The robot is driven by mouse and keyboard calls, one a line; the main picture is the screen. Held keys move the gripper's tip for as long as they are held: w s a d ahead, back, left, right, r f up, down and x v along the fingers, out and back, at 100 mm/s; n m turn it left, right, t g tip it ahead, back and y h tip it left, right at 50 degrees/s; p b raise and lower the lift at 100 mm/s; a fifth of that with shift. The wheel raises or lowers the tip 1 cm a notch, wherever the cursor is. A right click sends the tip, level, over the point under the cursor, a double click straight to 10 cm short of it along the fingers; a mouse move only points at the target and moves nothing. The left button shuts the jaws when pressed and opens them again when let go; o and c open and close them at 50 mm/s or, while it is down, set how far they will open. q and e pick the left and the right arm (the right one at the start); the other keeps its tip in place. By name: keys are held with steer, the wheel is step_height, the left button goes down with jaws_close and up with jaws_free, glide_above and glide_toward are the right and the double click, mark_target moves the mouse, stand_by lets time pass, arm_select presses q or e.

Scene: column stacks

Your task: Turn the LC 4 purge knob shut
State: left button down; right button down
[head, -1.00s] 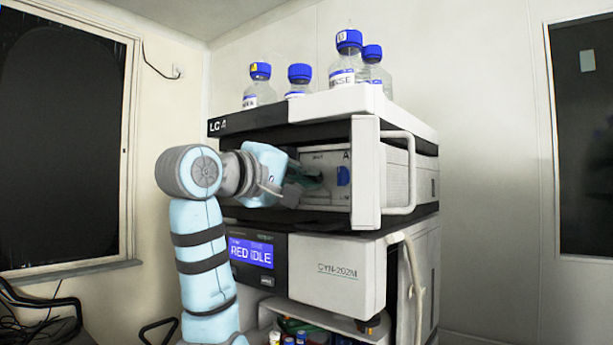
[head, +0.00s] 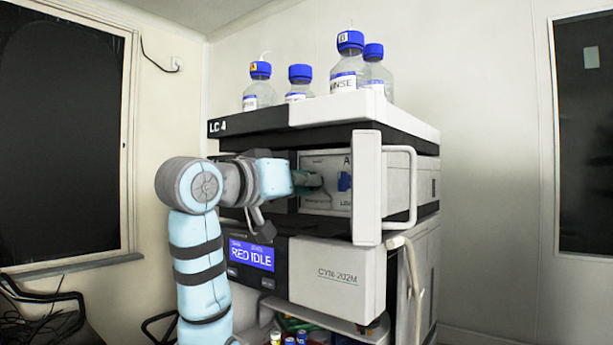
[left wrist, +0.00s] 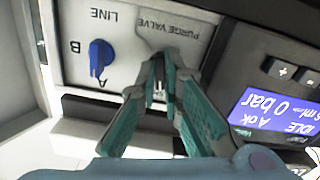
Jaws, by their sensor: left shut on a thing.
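The LC 4 instrument (head: 225,127) is a stack of modules with an open bay. In the bay is a pale panel, which the left wrist view shows with the label PURGE VALVE (left wrist: 165,27). My left gripper (head: 316,180) reaches into the bay from the left. In the left wrist view, its two teal fingers (left wrist: 163,88) converge below that label, shut on a small dark part, the purge knob. The fingers mostly hide the knob, so its angle cannot be told. My right gripper is not in view.
A blue line selector knob (left wrist: 98,58), marked A and B, sits beside the purge valve. The bay's white door (head: 367,190) stands open with a handle (head: 411,185). Bottles (head: 349,68) stand on top. The display (head: 251,256) reads IDLE, with 0 bar in the wrist view.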

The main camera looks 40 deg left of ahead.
arm_select(q)
steer(key=shift+r+m+p, duration=0.2)
steer(key=shift+m+p, duration=0.25)
steer(key=shift+m, duration=0.75)
steer(key=c, duration=1.7)
jaws_free()
steer(key=shift+f, duration=0.1)
steer(key=shift+s, duration=0.1)
steer(key=s, duration=1.2)
steer(key=shift+d, duration=0.1)
steer(key=shift+w, duration=0.15)
